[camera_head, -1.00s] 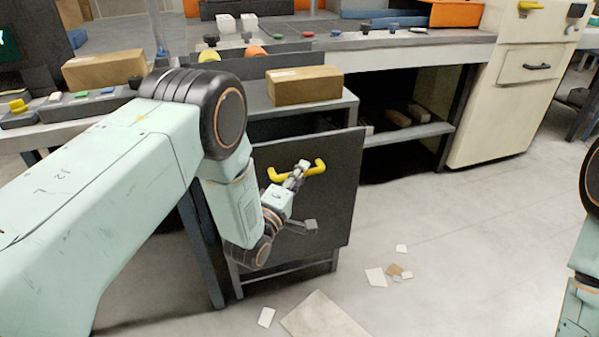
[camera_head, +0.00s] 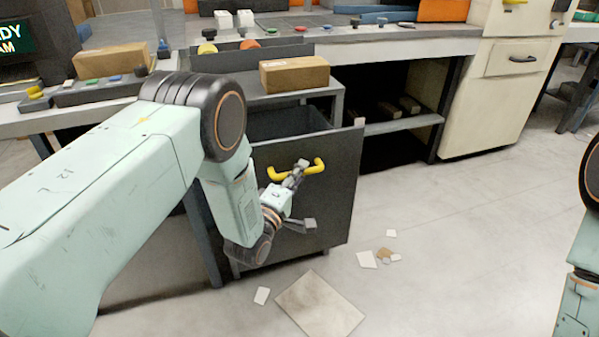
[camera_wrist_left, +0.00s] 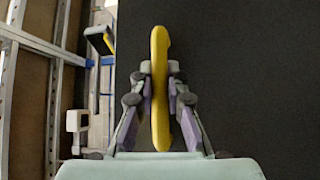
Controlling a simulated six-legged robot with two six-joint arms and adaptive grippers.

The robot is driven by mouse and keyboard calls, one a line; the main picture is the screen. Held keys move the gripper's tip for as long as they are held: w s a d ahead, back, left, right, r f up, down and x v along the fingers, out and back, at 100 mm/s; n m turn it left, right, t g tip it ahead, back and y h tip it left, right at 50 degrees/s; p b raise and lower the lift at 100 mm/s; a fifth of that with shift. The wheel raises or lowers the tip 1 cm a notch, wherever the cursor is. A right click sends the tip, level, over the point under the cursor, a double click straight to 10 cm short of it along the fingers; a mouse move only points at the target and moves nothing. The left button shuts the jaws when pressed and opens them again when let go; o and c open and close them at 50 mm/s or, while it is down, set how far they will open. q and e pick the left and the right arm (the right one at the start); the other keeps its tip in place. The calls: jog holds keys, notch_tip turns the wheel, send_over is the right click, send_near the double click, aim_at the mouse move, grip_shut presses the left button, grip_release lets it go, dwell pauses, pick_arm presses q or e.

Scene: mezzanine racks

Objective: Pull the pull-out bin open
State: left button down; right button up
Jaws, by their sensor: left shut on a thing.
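The pull-out bin (camera_head: 335,205) is dark grey, under the workbench, with its front panel standing forward of the frame. A gap shows its dark inside behind the top edge in the head view. A yellow handle (camera_head: 316,167) runs across the upper front panel. My left gripper (camera_head: 301,166) is shut on the handle near its middle. In the left wrist view the fingers (camera_wrist_left: 160,85) close on both sides of the yellow handle (camera_wrist_left: 160,110), with the dark panel (camera_wrist_left: 250,80) behind. My right gripper is out of view; only part of that arm shows at the right edge.
A cardboard box (camera_head: 295,74) sits on the ledge above the bin. A cream cabinet (camera_head: 495,90) stands to the right. A loose tile (camera_head: 320,303) and several paper scraps (camera_head: 367,259) lie on the floor before the bin.

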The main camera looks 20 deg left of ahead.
pick_arm(q)
jog(key=shift+a, duration=0.1)
dwell(0.3)
jog(key=c, duration=1.3)
grip_release()
jog(key=shift+c, duration=0.2)
jog(key=v, duration=1.2)
jog(key=shift+f, duration=0.1)
